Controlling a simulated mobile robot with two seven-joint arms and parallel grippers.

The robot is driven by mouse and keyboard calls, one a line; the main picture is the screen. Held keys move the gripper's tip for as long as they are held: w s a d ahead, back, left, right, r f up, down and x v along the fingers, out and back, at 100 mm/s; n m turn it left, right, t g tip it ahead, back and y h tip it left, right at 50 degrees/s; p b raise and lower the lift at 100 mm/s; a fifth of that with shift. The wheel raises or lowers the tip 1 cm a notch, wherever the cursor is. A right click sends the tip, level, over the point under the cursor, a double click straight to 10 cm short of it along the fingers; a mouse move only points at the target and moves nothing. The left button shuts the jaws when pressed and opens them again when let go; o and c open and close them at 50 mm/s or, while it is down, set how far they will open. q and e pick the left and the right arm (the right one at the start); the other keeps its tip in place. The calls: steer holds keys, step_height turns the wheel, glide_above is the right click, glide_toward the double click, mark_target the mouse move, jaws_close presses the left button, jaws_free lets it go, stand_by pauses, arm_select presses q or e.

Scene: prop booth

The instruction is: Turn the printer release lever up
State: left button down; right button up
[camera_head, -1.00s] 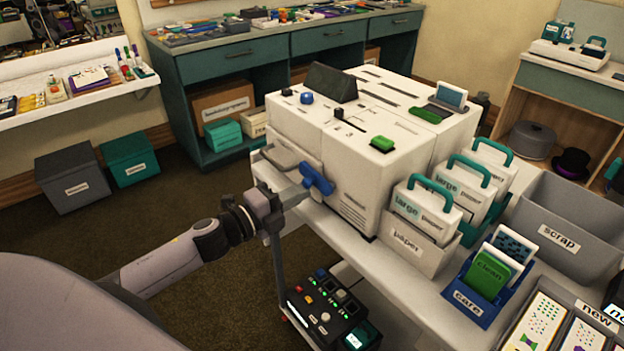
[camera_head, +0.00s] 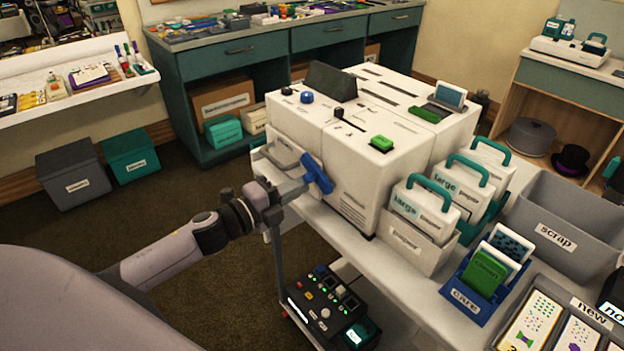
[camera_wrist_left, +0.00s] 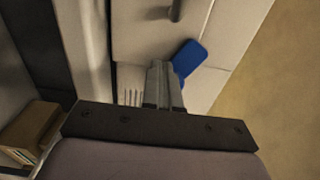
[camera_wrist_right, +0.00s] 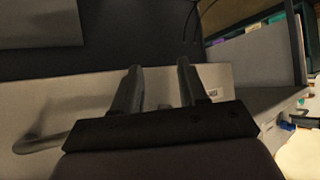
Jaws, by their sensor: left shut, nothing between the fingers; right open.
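The white printer (camera_head: 400,160) stands on the table. Its blue release lever (camera_head: 317,172) sits on the side facing my left arm, tilted steeply, with its upper end leaning left. My left gripper (camera_head: 303,187) is shut and empty, its fingertips right at the lever. In the left wrist view the lever (camera_wrist_left: 188,58) shows just right of the closed fingertips (camera_wrist_left: 162,68); I cannot tell whether they touch. My right gripper (camera_wrist_right: 157,75) shows only in its own wrist view, open and empty, in front of a pale panel.
A control box (camera_head: 330,307) with lit buttons is below the left gripper. A paper holder (camera_head: 418,246), a blue care rack (camera_head: 466,302) and a grey scrap bin (camera_head: 570,225) stand right of the printer.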

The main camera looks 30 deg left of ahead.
arm_select(q)
steer(key=shift+r+p, duration=0.45)
steer(key=shift+r, duration=0.15)
steer(key=shift+d+r+p, duration=0.15)
steer(key=shift+r+p, duration=0.3)
steer(key=shift+p, duration=0.15)
steer(key=shift+r, duration=0.1)
